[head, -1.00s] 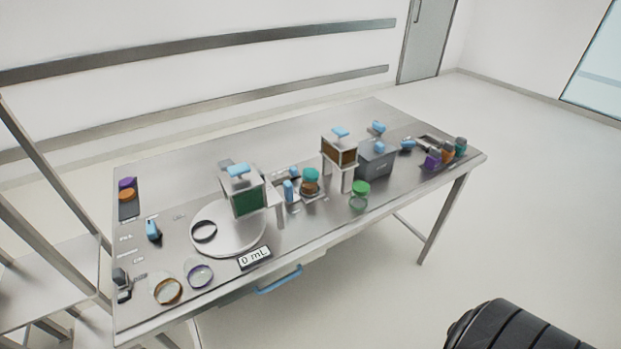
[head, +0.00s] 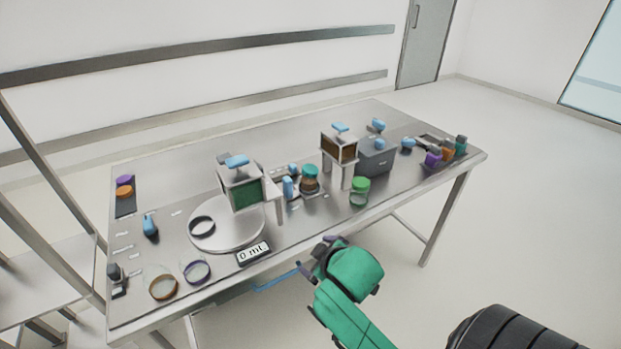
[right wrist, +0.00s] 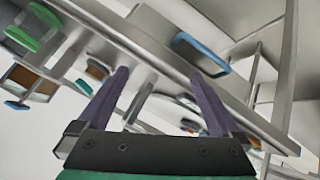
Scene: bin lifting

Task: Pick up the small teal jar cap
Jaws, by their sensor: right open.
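A teal cap (head: 310,170) sits on a small brown jar (head: 309,185) in the middle of the table. Another small teal piece (head: 461,140) stands at the table's far right end; I cannot tell which is the small teal jar cap. My right gripper (head: 318,254) is in front of the table's front edge, apart from both. In the right wrist view my right gripper (right wrist: 160,78) is open, with nothing between its purple fingers. A teal patch (right wrist: 84,87) beside a brown jar shows left of the fingers. My left gripper is out of view.
A green-capped jar (head: 360,190) stands near the front edge. Two dispensers (head: 240,188) (head: 339,148), a grey box (head: 376,158) and a round plate (head: 228,235) crowd the table (head: 185,178). A blue drawer handle (right wrist: 200,54) juts from the front.

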